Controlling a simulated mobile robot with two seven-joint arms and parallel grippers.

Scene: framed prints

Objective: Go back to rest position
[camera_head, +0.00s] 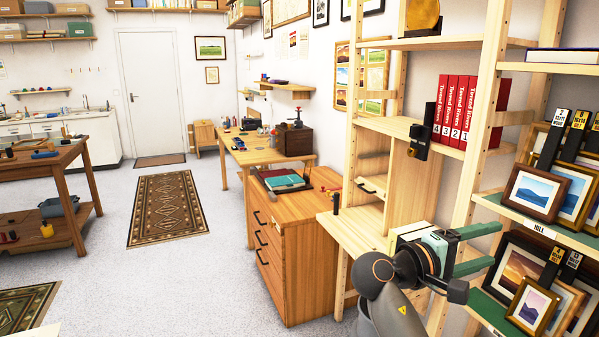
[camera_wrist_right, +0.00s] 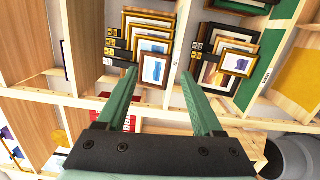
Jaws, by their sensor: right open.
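My right gripper (camera_head: 485,250) is in front of the wooden shelf unit at the right, its two green fingers apart and pointing right toward the framed prints. In the right wrist view the open fingers (camera_wrist_right: 163,90) have nothing between them. A framed print with a blue mountain picture (camera_head: 537,190) stands on the shelf labelled HILL, above and right of the fingers. Another framed print (camera_head: 532,306) stands on the lower green-lined shelf. My left gripper does not show in either view.
Red numbered books (camera_head: 456,110) stand on the shelf left of the prints. A wooden drawer cabinet (camera_head: 290,245) with a teal book on top stands left of my right arm. A workbench (camera_head: 60,160) is at the far left. The grey floor (camera_head: 180,275) between is open, with a patterned rug (camera_head: 167,207).

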